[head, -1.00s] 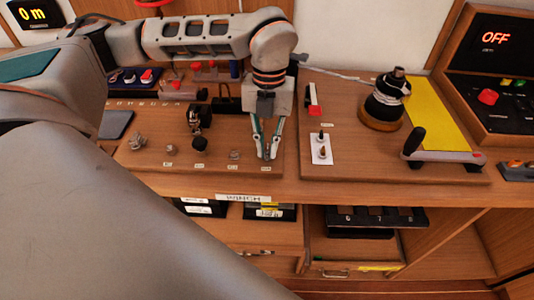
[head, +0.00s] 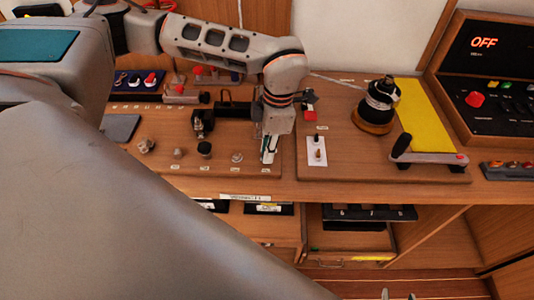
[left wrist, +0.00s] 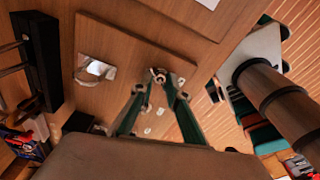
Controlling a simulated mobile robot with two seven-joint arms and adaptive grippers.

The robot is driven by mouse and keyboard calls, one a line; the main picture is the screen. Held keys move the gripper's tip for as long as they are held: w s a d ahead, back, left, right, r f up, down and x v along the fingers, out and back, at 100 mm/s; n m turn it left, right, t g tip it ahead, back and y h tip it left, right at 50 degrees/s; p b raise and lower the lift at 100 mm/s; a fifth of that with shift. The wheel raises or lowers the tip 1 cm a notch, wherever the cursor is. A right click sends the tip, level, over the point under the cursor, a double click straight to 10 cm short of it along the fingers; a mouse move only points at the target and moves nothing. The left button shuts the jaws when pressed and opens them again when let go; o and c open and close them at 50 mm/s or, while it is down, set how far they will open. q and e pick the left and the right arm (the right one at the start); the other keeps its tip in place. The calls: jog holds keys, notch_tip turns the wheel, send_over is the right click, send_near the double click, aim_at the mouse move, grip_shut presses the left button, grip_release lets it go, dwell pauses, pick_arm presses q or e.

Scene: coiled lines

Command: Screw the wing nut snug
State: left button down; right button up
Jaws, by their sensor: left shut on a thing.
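My left gripper (head: 268,156) points down at the front right part of the left wooden board (head: 222,172). Its teal-edged fingers come together there. In the left wrist view the fingers (left wrist: 158,84) close around a small metal piece (left wrist: 158,75), which I take to be the wing nut. The fingers mostly hide it in the head view. Its thread and how far down it sits cannot be made out.
Left of the gripper on the board are a small silver fitting (head: 237,157), a black knob (head: 204,148) and a metal knob (head: 146,146). A winch drum (head: 378,105) and a crank handle (head: 402,145) stand on the right board. Open shelves lie below.

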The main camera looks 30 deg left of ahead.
pick_arm(q)
jog(key=shift+m, duration=0.8)
jog(key=c, duration=2)
grip_release()
jog(key=shift+c, duration=0.2)
pick_arm(e)
jog(key=shift+s+d+f, duration=0.2)
jog(key=shift+d+f, duration=0.3)
pick_arm(q)
jog(key=o, duration=0.5)
jog(key=shift+o, duration=0.2)
pick_arm(e)
jog(key=shift+a+r, duration=0.1)
jog(key=shift+r, duration=0.15)
